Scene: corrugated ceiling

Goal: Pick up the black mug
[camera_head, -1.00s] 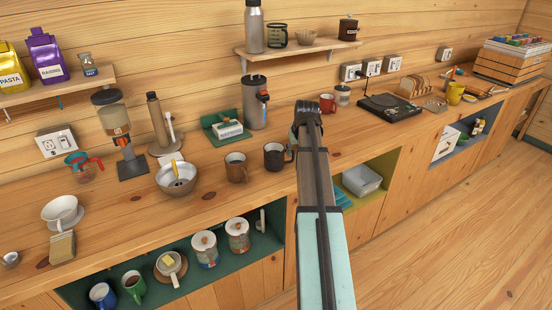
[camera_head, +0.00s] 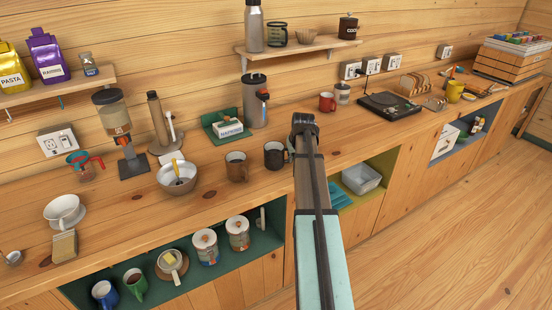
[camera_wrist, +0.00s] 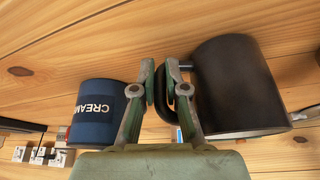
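The black mug (camera_head: 275,155) stands on the wooden counter, right of the brown mug (camera_head: 236,166). My arm comes in from the front right in the head view, with its end beside the mug's handle side; the fingertips are hidden there. In the wrist view the black mug (camera_wrist: 236,82) is large at the right, its handle toward the fingers. My gripper (camera_wrist: 161,80) has its fingers drawn close together with the dark handle between them, one finger on each side. The mug's contact with the counter is not clear in the wrist view.
A blue container marked CREAM (camera_wrist: 97,112) is left of the fingers in the wrist view. A shelf (camera_head: 300,47) hangs above.

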